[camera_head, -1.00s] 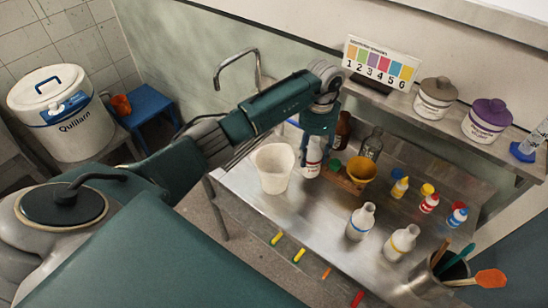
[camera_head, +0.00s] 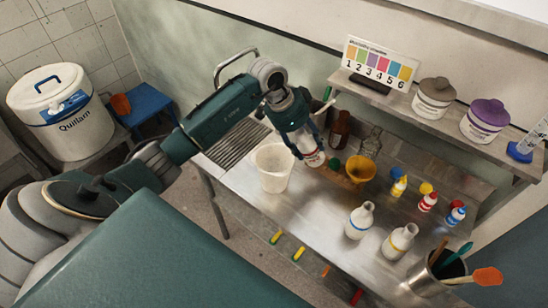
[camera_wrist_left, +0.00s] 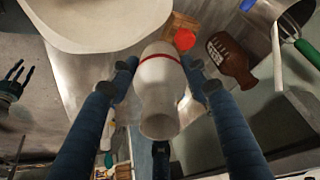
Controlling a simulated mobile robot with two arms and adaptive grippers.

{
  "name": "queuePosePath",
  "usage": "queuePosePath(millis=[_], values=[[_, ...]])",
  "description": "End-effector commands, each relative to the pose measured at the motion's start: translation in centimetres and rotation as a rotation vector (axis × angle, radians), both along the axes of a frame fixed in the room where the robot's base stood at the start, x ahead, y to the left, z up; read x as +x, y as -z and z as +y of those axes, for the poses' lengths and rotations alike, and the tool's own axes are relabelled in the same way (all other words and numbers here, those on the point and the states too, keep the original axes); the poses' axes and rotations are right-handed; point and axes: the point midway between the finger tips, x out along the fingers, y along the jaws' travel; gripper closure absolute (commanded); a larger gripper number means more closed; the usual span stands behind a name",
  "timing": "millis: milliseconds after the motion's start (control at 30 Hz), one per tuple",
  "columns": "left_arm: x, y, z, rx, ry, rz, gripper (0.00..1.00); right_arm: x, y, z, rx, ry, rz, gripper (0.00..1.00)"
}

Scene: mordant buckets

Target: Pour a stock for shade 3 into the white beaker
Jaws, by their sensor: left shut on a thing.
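My left gripper (camera_head: 308,148) is shut on a white bottle with a red band (camera_head: 315,159); the wrist view shows this bottle (camera_wrist_left: 158,95) between the two fingers. In the head view it looks tilted, partly hidden by the gripper. The white beaker (camera_head: 273,168) stands upright on the steel table, just left of the held bottle; its large rim (camera_wrist_left: 95,45) shows in the wrist view. A white bottle with a blue band (camera_head: 360,222) and one with a yellow band (camera_head: 399,243) stand to the right. What looks like my right gripper (camera_wrist_left: 13,74) is small, fingers apart, in the wrist view.
A numbered colour chart (camera_head: 380,64) stands on the back shelf. Small dropper bottles (camera_head: 428,202) and a tool pot (camera_head: 436,274) are to the right.

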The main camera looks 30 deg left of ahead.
Motion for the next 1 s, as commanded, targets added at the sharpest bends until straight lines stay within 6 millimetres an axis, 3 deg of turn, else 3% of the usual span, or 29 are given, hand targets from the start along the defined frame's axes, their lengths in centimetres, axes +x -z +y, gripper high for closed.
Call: queuePosePath(millis=[433, 600, 1000], values=[[-0.94, -1.1, 0.94, -0.159, -0.002, -0.159, 0.88, 0.01, 0.02, -0.08, -0.001, -0.001, 0.0, 0.6], [-0.85, -0.69, 0.79, -0.219, -0.002, -0.218, 0.88, 0.02, 0.0, -0.08, -0.001, -0.001, 0.0, 0.6], [-0.72, -0.67, 0.75, -0.242, 0.0, -0.242, 0.88, 0.03, 0.0, -0.1, -0.001, -0.001, 0.0, 0.6]])
